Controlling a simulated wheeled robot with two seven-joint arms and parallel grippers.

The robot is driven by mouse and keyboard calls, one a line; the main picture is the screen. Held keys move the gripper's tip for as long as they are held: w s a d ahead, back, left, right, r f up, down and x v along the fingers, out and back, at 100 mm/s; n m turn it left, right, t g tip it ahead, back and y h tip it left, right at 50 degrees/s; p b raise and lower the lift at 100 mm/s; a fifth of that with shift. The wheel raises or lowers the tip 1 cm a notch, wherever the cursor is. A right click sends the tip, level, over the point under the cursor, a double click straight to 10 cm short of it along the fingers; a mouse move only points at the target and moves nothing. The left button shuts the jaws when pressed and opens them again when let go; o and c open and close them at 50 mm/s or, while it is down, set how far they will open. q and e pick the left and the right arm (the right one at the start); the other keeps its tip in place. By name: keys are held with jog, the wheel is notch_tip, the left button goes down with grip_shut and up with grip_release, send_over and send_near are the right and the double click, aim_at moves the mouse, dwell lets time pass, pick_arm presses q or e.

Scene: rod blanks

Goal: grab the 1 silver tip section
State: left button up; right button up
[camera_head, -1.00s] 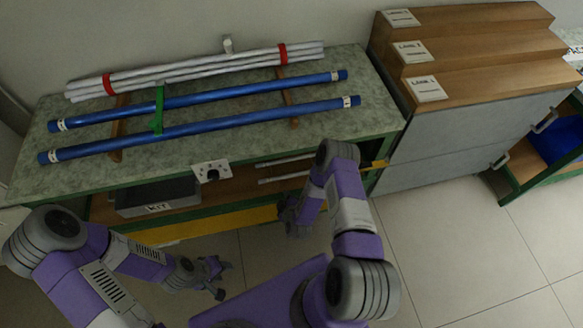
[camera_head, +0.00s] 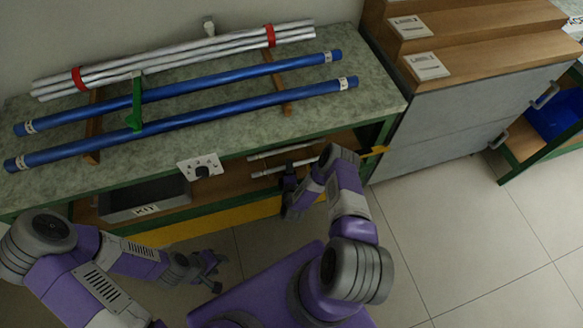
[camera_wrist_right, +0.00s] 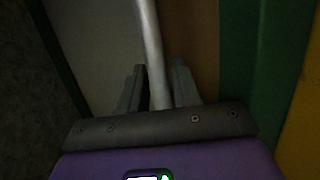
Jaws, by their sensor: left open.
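Two thin silver sections lie on the shelf under the bench, a rear one (camera_head: 280,153) and a front one (camera_head: 268,170). My right gripper (camera_head: 289,184) is at the shelf opening, by the front section. In the right wrist view a silver rod (camera_wrist_right: 149,35) runs between the two fingers (camera_wrist_right: 158,85) of that gripper, one finger on each side. Whether the fingers press on it is too dark to tell. My left gripper (camera_head: 212,270) is open and empty, low in front of the bench, away from the sections.
Two blue rods (camera_head: 240,74) (camera_head: 250,102) and a bundle of silver-white rods (camera_head: 190,53) with red bands lie on the green-grey bench top (camera_head: 365,80). A KIT bin (camera_head: 115,208) is on the lower shelf. Stepped wooden lanes (camera_head: 490,45) stand right. Floor on the right is clear.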

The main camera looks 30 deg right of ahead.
jog(key=shift+w+d, duration=0.15)
jog(key=shift+w, duration=0.25)
jog(key=shift+c, duration=0.2)
grip_shut()
